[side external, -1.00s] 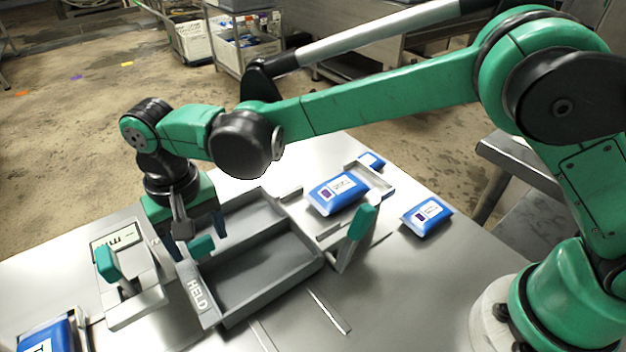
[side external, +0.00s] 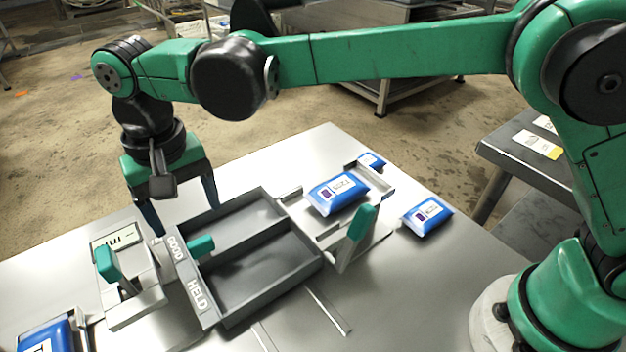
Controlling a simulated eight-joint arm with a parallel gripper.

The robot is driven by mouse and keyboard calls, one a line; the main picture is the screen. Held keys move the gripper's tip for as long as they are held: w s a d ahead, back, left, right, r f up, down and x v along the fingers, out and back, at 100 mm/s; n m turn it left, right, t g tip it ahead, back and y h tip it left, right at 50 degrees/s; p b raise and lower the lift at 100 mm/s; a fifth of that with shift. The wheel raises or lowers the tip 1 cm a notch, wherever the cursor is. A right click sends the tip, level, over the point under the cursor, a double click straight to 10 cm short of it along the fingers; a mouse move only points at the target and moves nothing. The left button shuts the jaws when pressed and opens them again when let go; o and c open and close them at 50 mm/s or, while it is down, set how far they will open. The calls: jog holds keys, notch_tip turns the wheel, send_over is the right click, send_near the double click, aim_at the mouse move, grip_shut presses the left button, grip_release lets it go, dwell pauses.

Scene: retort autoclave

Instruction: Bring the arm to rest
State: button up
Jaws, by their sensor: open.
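My gripper (side external: 182,219) hangs from the green and black arm at the left of the steel table, its dark fingers pointing down. The fingers are apart and nothing shows between them. It is over or just behind the far left end of the grey two-part tray (side external: 312,262); its exact height above the table I cannot tell. The tray's label strip reads GOOD and HELD, and both compartments look empty. A teal handle (side external: 201,246) stands at the tray's left end.
Blue pouches lie at the right (side external: 427,215), on a fixture (side external: 338,193), behind it (side external: 371,160) and at the front left (side external: 48,338). A device with a teal lever (side external: 106,263) stands left of the tray. Another teal lever (side external: 362,222) stands right of it.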

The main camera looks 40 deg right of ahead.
jog(key=s+d+r+t, duration=0.1)
jog(key=d, duration=0.6)
jog(key=s+d+r+t, duration=0.1)
jog(key=d+r+t, duration=0.1)
jog(key=d, duration=0.5)
jog(key=s+d+r+t+y, duration=0.1)
jog(key=s+d+r+t, duration=0.1)
jog(key=d, duration=0.6)
jog(key=s+d+f, duration=0.1)
jog(key=s+d+f+t, duration=0.1)
jog(key=d, duration=0.1)
jog(key=s+d+f+t+h, duration=0.1)
jog(key=s+d, duration=0.1)
jog(key=shift+d, duration=0.2)
